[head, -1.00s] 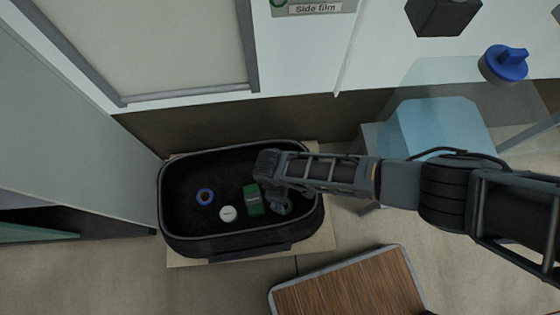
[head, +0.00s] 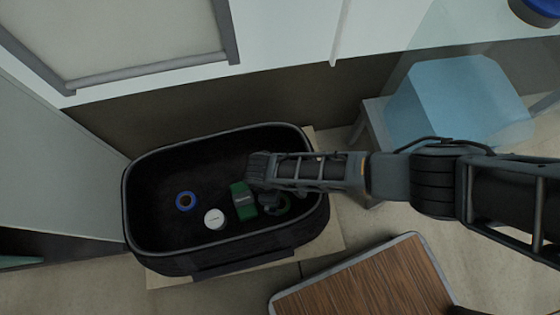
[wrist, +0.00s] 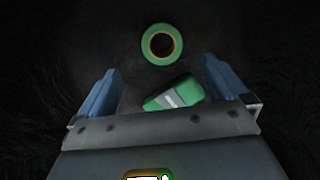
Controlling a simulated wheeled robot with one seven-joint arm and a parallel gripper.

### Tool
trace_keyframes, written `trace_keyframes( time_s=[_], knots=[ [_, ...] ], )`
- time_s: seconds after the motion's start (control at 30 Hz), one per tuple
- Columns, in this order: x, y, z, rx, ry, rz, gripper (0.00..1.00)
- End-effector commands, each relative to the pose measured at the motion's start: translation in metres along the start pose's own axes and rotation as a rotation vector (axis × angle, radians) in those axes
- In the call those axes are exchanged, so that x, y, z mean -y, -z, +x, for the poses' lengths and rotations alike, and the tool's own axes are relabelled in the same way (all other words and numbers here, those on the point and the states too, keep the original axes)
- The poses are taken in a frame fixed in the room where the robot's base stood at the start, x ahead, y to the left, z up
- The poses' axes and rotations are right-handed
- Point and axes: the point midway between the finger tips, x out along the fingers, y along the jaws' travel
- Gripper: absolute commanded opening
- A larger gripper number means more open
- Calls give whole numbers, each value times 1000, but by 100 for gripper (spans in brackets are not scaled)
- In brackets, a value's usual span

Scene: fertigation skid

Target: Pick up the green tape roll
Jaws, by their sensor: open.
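The green tape roll (wrist: 179,45) lies flat, with an orange inner edge and a dark hole. In the wrist view it is at top centre, ahead of the fingertips. In the head view the tape roll (head: 287,206) is near the right end of the black bag (head: 228,247), partly hidden by my gripper. My gripper (wrist: 163,85) is open, its blue fingers spread wide with nothing held. In the head view my gripper (head: 264,184) is over the bag's right half. A green box-like item (wrist: 174,94) with a pale label lies between the fingers, nearer the palm than the roll.
Inside the bag, left of the green item, are a blue ring (head: 186,201) and a white disc (head: 214,219). The bag's raised rim surrounds them. A wood-topped table (head: 370,285) is at lower right; a pale blue box (head: 455,105) stands at upper right. The bag's left end is clear.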

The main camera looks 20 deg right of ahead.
Motion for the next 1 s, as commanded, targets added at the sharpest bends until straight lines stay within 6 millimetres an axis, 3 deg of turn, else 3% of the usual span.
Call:
trace_keyframes(
  time_s=[0.03,0.1,0.67,1.0],
  knots=[
    [0,3,19,0,0,0,100],
    [0,4,26,0,0,0,100],
    [0,5,65,0,-1,-1,100],
    [3,5,107,1,-1,-2,100]
  ],
)
